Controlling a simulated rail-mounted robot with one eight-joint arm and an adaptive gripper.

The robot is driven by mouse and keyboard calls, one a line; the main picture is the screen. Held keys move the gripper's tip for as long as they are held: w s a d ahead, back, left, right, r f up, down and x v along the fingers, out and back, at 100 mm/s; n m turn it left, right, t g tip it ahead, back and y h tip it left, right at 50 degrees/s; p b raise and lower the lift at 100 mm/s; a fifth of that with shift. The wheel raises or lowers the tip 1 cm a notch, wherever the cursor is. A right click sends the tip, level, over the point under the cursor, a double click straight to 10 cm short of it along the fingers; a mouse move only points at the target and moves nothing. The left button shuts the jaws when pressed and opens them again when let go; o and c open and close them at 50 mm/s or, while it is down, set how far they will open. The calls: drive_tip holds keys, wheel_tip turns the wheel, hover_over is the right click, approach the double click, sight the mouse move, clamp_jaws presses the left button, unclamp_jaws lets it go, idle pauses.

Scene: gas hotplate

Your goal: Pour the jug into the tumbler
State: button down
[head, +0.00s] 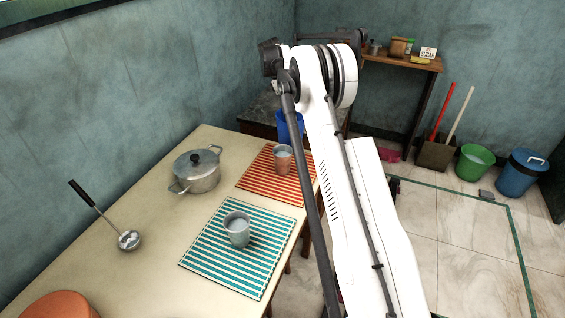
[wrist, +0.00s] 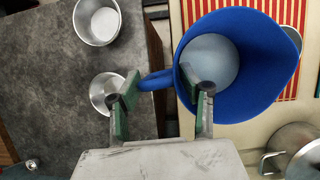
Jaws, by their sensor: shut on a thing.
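A blue jug (wrist: 235,100) with pale liquid inside is in my gripper (wrist: 167,88), whose green-padded fingers are shut on its handle (wrist: 157,81). In the head view the jug (head: 288,127) shows partly beside my arm, which hides the gripper. A grey metal tumbler (head: 283,160) stands upright on the red striped mat (head: 255,180). In the wrist view a rim beside the jug (wrist: 292,38) is mostly hidden, apparently this tumbler. A second similar tumbler (head: 237,229) stands on the teal striped mat (head: 210,250). Both seem to hold something pale.
Two metal vessels (wrist: 97,22) (wrist: 106,90) are on the dark counter (wrist: 40,90). An orange round object (head: 60,306) is at the near table edge.

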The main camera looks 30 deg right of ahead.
drive_tip(key=shift+r, duration=0.1)
drive_tip(key=shift+r+p, duration=0.8)
drive_tip(key=shift+r, duration=1.15)
